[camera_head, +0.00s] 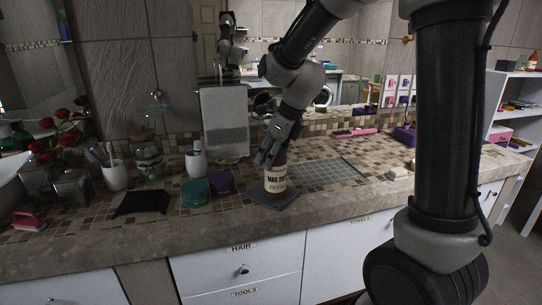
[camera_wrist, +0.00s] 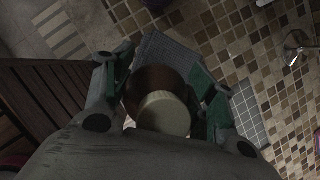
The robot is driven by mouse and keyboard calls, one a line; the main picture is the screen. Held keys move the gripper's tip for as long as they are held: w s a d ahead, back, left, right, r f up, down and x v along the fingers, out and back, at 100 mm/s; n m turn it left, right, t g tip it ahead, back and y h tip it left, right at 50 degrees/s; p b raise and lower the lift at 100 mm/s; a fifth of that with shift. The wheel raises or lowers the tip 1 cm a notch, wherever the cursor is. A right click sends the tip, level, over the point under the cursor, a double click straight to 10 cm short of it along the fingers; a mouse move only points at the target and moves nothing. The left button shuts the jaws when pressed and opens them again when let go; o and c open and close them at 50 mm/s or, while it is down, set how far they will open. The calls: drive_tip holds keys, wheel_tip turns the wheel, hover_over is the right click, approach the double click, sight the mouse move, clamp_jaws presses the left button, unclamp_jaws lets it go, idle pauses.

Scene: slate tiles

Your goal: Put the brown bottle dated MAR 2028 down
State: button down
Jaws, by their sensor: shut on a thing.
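The brown bottle (camera_head: 275,184) has a pale label that reads "MAR 20" with the rest of the line hard to read. It is upright over a small dark grey square mat (camera_head: 287,204) near the counter's front edge; I cannot tell for certain whether its base touches. My gripper (camera_head: 271,151) is shut on the bottle's upper part from above. In the wrist view the bottle's cream cap (camera_wrist: 163,113) and brown shoulder sit between the two green-padded fingers. Part of the grey mat (camera_wrist: 165,52) shows beyond the bottle there.
A black cloth (camera_head: 141,203) and a white cup (camera_head: 117,176) are farther left. A grey grid mat (camera_head: 325,172) lies bare to the right. A grey panel (camera_head: 225,125) stands behind.

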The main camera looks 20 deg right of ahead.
drive_tip(key=shift+f, duration=0.15)
drive_tip(key=c, duration=0.5)
unclamp_jaws()
drive_tip(key=v, duration=1.2)
drive_tip(key=s+d+n+h, duration=0.1)
drive_tip(key=s+d+n, duration=0.3)
drive_tip(key=s+n, duration=0.3)
drive_tip(key=s+d+f+n+h, duration=0.1)
drive_tip(key=s+d+n, duration=0.3)
drive_tip(key=s+n, duration=0.4)
drive_tip(key=s+d+f+n+t+h, duration=0.1)
drive_tip(key=s+d+n, duration=0.3)
drive_tip(key=s+n, duration=0.4)
drive_tip(key=shift+f+n, duration=0.2)
drive_tip(key=shift+n, duration=1.8)
